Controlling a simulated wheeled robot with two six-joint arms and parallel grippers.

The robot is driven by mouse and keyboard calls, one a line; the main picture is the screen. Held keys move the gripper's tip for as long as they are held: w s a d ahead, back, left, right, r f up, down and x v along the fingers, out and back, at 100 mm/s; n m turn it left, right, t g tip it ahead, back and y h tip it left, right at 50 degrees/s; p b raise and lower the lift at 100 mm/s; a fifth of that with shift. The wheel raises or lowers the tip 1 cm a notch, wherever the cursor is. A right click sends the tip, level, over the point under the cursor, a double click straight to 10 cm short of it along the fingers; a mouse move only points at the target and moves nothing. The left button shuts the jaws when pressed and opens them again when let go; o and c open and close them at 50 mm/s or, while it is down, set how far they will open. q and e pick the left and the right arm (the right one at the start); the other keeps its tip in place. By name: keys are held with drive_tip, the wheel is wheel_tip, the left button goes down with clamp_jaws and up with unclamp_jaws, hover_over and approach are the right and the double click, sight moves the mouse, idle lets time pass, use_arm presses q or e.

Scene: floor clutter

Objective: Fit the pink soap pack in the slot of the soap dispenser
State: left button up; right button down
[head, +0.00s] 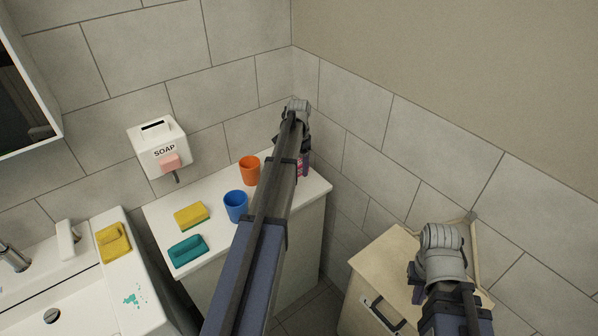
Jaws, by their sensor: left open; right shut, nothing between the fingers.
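The white soap dispenser (150,140) marked SOAP is on the tiled wall at the left, with a dark slot in its top and a pink block on its lower front. My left gripper (304,158) points down over the back right of the white counter, open and partly hidden by its own arm. A small pink-red patch (301,169) shows beside it; I cannot tell if this is the pink soap pack. My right gripper (440,262) is shut and empty above the beige cabinet at the lower right, its fingers mostly hidden.
The white counter (160,222) holds an orange cup (249,170), a blue cup (236,206), a yellow sponge (190,216) and a teal sponge (188,249). A sink (135,275) with another yellow sponge (113,243) is at the left. The beige cabinet (380,262) stands at the right.

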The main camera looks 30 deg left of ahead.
use_arm(q)
wheel_tip(320, 180, up, 9)
drive_tip(key=p, duration=0.9)
use_arm(e)
wheel_tip(320, 180, up, 9)
use_arm(q)
drive_tip(key=s+d, duration=1.3)
drive_tip(key=d, duration=0.5)
drive_tip(key=s+d+y, duration=0.1)
drive_tip(key=s+d, duration=1.3)
drive_tip(key=d, duration=0.5)
drive_tip(key=shift+s+n, duration=0.2)
drive_tip(key=shift+n, duration=0.1)
drive_tip(key=shift+d, duration=0.1)
